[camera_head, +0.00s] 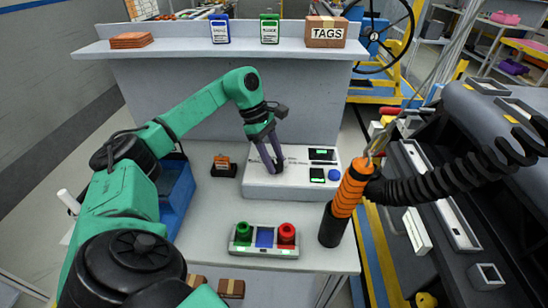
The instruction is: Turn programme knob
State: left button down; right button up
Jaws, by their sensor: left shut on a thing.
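The white dashboard module (262,183) lies on the grey bench, with small lit screens and a blue round button (334,175) at its right side. My left gripper (273,166) points down onto the module's top from behind and left. Its purple-grey fingers are shut on a dark programme knob at the module's upper middle. The fingers hide most of the knob, so its turned angle cannot be told. My right gripper is not in view.
A button box (264,251) with green, blue and red parts stands at the bench front. A small orange-black device (223,166) is left of the module, beside a blue bin (177,197).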

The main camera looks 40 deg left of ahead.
pick_arm(q)
jog(key=shift+c, duration=1.5)
grip_release()
jog(key=n+b, duration=0.1)
jog(key=b, duration=0.1)
jog(key=f+n+t+b, duration=0.1)
jog(key=n+b, duration=0.1)
jog(key=shift+s+y, duration=0.1)
jog(key=shift+y, duration=0.2)
jog(key=n+t+b, duration=0.1)
jog(key=n+b, duration=0.1)
jog(key=n+y+b, duration=0.1)
jog(key=n+b, duration=0.1)
jog(key=n, duration=0.1)
jog(key=shift+s+d+r+t, duration=0.1)
jog(key=shift+d+r+t, duration=0.1)
jog(key=shift+t, duration=0.2)
jog(key=w+d+r+p+v, duration=0.1)
jog(key=w+d+p+v, duration=0.1)
jog(key=p+v, duration=0.8)
jog(key=w+d+r+p+v, duration=0.1)
jog(key=p+v, duration=0.9)
jog(key=v, duration=1)
jog(key=shift+w+d+r+p, duration=0.25)
jog(key=shift+w+r+p, duration=0.15)
jog(key=shift+w+r, duration=0.35)
